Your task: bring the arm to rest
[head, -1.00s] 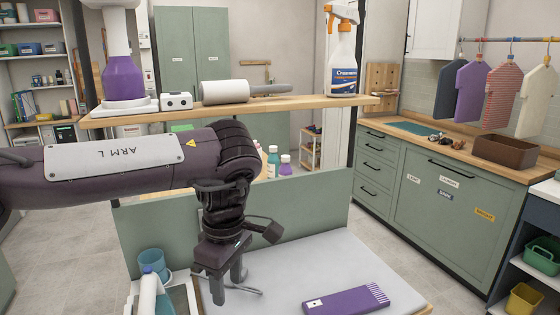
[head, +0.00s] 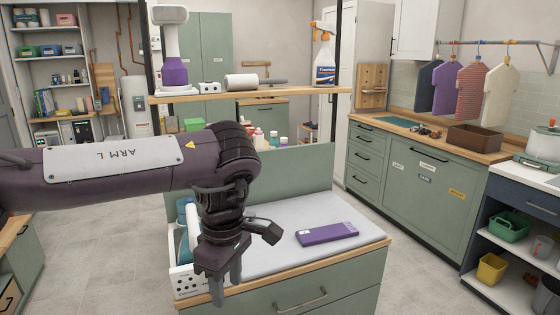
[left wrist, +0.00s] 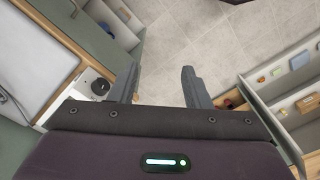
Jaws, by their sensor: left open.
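My left arm, marked "ARM L" (head: 113,158), reaches in from the left in the head view with its wrist bent downward. My left gripper (head: 224,284) points down, open and empty, in front of the left part of the worktop's front edge. In the left wrist view the fingers (left wrist: 158,74) stand apart with only floor visible between them. My right gripper is not seen.
Open tiled floor (head: 90,258) lies to the left.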

